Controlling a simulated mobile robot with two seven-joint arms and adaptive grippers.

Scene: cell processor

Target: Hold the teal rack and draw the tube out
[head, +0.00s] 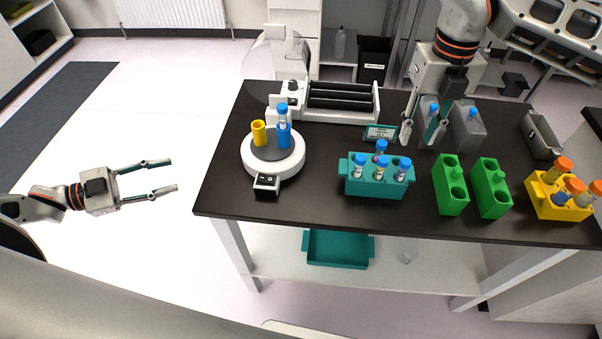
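The teal rack (362,186) stands on the black table near its front edge. My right gripper (420,140) points down behind and to the right of the rack, fingers apart. A blue cap shows near its fingers, but I cannot tell whether it lies between or behind them. My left gripper (168,174) is open and empty, out over the floor left of the table.
A round white device (273,172) holds a yellow and a blue holder, with a blue-capped tube. A roller device (335,103) stands behind. Green blocks (451,185), a yellow rack (557,203) and grey holders (470,130) stand right. A teal tray (337,249) lies on the lower shelf.

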